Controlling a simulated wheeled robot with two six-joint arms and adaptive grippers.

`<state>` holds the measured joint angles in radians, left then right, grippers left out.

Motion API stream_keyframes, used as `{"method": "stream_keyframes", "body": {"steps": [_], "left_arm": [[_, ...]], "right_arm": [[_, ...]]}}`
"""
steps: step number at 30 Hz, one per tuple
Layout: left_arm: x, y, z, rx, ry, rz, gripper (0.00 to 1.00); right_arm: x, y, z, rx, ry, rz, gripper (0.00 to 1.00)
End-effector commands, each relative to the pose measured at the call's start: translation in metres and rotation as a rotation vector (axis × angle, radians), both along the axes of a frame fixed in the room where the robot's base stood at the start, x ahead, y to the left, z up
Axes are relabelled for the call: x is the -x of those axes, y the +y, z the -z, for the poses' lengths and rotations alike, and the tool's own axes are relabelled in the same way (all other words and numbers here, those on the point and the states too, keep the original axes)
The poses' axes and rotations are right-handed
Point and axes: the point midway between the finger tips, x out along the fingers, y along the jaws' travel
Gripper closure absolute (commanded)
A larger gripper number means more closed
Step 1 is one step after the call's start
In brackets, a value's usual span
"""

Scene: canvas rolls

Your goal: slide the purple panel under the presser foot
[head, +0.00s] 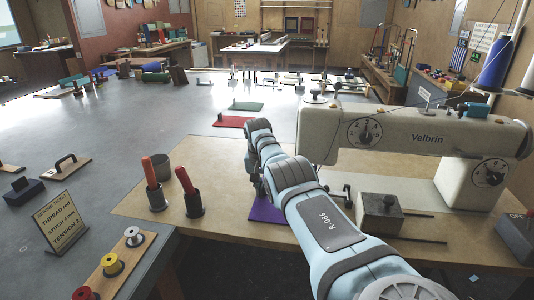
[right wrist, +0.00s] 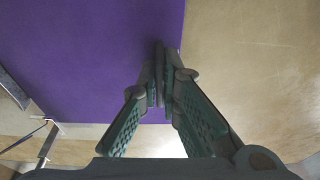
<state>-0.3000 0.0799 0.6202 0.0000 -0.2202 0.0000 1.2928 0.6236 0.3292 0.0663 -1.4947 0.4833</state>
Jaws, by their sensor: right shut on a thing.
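The purple panel (head: 266,211) lies flat on the tan sewing table, partly hidden by my right arm in the head view. It fills the upper left of the right wrist view (right wrist: 90,60). My right gripper (right wrist: 163,100) is shut on the panel's edge, near its right-hand corner in that view. In the head view this gripper is mostly hidden behind my arm. The white sewing machine (head: 415,130) stands right of the panel. My left gripper is not in view.
A metal block with a knob (head: 380,214) sits on the table right of my arm. Tabletop between cups and panel is clear.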

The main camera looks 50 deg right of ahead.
Motion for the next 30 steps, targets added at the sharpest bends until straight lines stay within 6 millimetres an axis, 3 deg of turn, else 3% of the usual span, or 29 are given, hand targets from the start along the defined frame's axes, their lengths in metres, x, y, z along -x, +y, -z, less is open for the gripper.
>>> {"method": "stream_keyframes", "body": {"steps": [18,21,30], "left_arm": [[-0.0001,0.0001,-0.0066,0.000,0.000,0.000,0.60],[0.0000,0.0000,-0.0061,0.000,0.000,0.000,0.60],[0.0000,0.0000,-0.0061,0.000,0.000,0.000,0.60]], "right_arm": [[0.0027,-0.0011,0.0009,-0.001,0.005,0.002,1.00],[0.0026,-0.0011,0.0012,-0.001,0.004,0.002,0.86],[0.0015,-0.0004,0.0007,-0.001,0.003,-0.001,0.86]]}}
